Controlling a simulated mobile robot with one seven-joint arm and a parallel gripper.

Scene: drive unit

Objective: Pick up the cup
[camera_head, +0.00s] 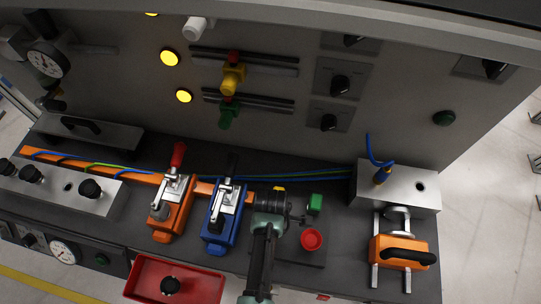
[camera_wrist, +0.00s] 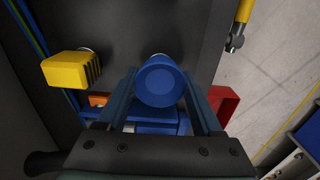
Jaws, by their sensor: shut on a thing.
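A blue round cup-like piece (camera_wrist: 160,82) is between the two fingers of my gripper (camera_wrist: 159,76) in the wrist view. The fingers press on it from both sides, and its round end faces the camera. In the head view my gripper (camera_head: 270,217) is low over the dark bench top, just right of the blue clamp. The blue piece cannot be made out there, as my arm covers that spot. I cannot tell whether it still touches what lies under it.
The blue clamp (camera_head: 222,217) and orange clamp (camera_head: 171,207) stand to the left. A red tray (camera_head: 150,262) sits in front. A metal block (camera_head: 397,185) stands farther right.

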